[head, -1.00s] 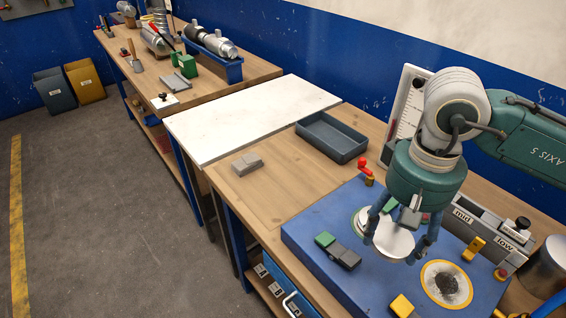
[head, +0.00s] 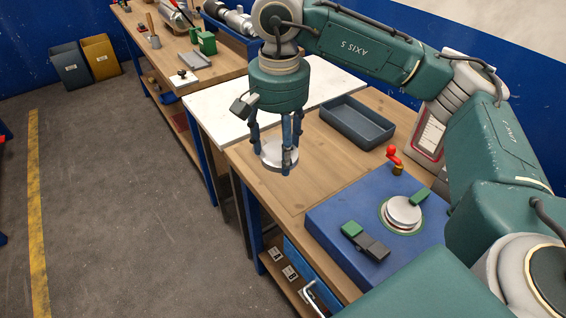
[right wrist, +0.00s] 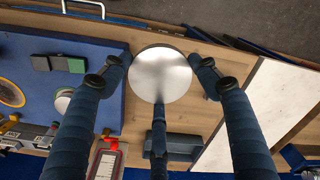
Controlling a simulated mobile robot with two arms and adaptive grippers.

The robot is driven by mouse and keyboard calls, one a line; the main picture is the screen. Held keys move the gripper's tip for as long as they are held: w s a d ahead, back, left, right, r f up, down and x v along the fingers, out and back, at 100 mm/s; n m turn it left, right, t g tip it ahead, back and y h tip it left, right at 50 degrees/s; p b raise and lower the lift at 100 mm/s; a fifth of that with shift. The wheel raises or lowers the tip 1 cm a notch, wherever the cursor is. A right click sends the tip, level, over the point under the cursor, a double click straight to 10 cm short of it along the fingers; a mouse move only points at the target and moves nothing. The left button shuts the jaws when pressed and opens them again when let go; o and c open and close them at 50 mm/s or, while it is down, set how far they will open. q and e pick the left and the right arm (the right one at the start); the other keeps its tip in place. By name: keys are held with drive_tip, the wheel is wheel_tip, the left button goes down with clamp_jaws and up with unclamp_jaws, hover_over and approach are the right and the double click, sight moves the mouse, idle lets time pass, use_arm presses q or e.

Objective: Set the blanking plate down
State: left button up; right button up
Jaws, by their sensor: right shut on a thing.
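The blanking plate (head: 277,157) is a round, silvery disc. My right gripper (head: 279,152) is shut on it, with three blue fingers pointing down around its rim. It is over the bare wood of the near bench (head: 312,185), left of the blue panel. I cannot tell how much gap there is between plate and wood. In the right wrist view the plate (right wrist: 160,75) sits level between the dark fingertips and hides the wood directly under it. My left gripper is not in view.
A blue-grey tray (head: 357,122) stands behind and right of the plate. A white board (head: 222,125) lies beyond it. Bare wood lies around the plate.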

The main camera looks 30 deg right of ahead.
drive_tip(key=w+d+r+m+b, duration=0.1)
drive_tip(key=w+d+m, duration=0.5)
drive_tip(key=m, duration=0.4)
drive_tip(key=p, duration=0.3)
hover_over(294, 188)
wheel_tip(294, 188, down, 15)
drive_tip(key=shift+s+r, duration=0.1)
drive_tip(key=shift+r, duration=0.05)
wheel_tip(294, 188, down, 4)
drive_tip(key=shift+p, duration=0.65)
drive_tip(key=shift+f, duration=0.45)
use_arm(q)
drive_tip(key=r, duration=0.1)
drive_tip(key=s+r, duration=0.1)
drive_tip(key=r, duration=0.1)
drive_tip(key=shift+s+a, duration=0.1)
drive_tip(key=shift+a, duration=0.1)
